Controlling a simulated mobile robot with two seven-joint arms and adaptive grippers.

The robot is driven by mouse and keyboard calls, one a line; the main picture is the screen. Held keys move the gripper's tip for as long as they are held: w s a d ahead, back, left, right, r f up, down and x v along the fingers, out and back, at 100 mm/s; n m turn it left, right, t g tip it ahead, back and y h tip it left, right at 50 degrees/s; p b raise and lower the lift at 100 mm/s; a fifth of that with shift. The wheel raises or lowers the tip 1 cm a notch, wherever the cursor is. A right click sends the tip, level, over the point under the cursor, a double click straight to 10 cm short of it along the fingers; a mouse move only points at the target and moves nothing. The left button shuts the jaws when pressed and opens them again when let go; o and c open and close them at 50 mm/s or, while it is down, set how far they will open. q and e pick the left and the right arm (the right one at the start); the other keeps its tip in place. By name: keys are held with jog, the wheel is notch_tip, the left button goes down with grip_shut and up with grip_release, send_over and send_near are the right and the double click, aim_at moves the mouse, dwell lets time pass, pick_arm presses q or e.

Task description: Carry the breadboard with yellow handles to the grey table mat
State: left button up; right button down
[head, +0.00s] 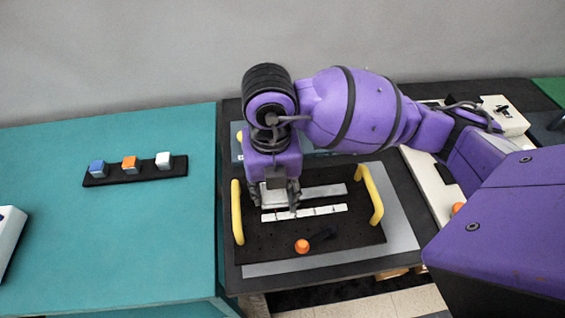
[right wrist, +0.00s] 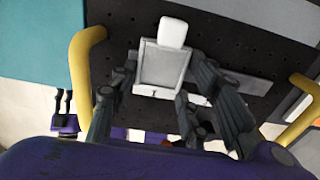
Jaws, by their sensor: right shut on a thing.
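The black perforated breadboard (head: 340,237) has a yellow handle at its left end (head: 237,212) and another at its right end (head: 370,193). It lies over the light grey mat (head: 403,222), which shows along its right and front edges. My right gripper (head: 279,198) is above the board's middle left, between the handles and apart from both. In the right wrist view its fingers (right wrist: 162,75) close around a grey square block (right wrist: 160,68) with a white knob, at the board's rail. Both handles (right wrist: 82,62) also show there.
An orange knob (head: 302,246) sits on the board's front part. On the teal table (head: 120,240) at left, a black strip (head: 140,172) holds blue, orange and white cubes. A white device (head: 505,115) stands at the back right. The teal table's front is mostly clear.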

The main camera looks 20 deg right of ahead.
jog(key=w+d+f, duration=0.1)
jog(key=f, duration=0.1)
jog(key=w+d+f, duration=0.1)
jog(key=f, duration=0.1)
jog(key=w+d+f, duration=0.1)
jog(key=d, duration=0.1)
jog(key=shift+w+f, duration=0.15)
jog(key=shift+f, duration=0.25)
notch_tip(320, 180, down, 3)
jog(key=shift+d, duration=0.1)
jog(key=shift+f, duration=0.1)
jog(key=c, duration=1)
grip_release()
notch_tip(320, 180, up, 11)
jog(key=shift+r, duration=0.5)
